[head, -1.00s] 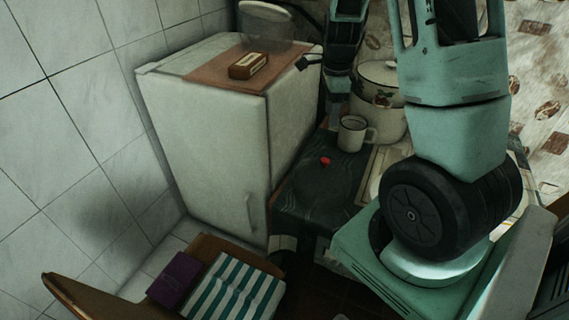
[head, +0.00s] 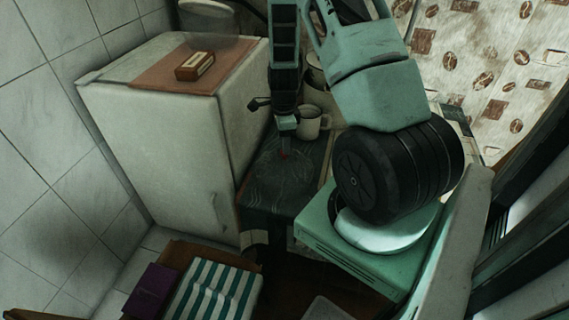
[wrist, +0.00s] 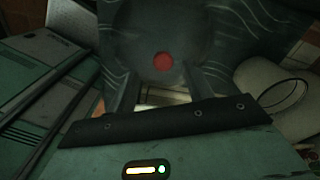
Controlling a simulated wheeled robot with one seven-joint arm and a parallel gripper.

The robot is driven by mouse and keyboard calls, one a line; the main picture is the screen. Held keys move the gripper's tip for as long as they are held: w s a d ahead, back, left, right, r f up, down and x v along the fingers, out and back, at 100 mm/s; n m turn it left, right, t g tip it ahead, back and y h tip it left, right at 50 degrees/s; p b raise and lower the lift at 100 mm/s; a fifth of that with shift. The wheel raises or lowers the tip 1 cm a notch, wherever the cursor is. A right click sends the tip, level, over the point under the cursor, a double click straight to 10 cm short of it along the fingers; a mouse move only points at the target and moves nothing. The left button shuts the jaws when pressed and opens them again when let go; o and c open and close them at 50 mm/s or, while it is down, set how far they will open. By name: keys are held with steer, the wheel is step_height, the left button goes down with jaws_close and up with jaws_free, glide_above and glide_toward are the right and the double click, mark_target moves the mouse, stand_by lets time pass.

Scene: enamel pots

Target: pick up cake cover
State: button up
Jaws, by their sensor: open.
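The cake cover (head: 285,172) is a clear dome with a red knob, standing on the dark patterned counter top beside the fridge. Its outline is faint in the head view. In the wrist view its red knob (wrist: 162,61) is central, ahead of and between my two fingers. My gripper (head: 286,126) points down just above the knob in the head view; it also shows in the wrist view (wrist: 162,78). The jaws are open and empty. I cannot tell how much height is left between fingertips and knob.
A white enamel mug (head: 310,124) stands close behind and right of the cover. A pot (head: 315,77) is behind it, partly hidden by my arm. The white fridge (head: 160,140) rises at the left, with a small box (head: 195,66) on top. A striped cloth (head: 212,292) lies in front.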

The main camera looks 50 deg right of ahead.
mark_target(285, 165)
steer(key=shift+d+f+p, duration=0.15)
steer(key=shift+f+p, duration=0.15)
steer(key=shift+f, duration=0.75)
steer(key=shift+d+f+p, duration=0.1)
steer(key=shift+f+p, duration=0.15)
steer(key=shift+f, duration=0.8)
steer(key=shift+w, duration=0.1)
jaws_close()
steer(key=shift+r, duration=0.15)
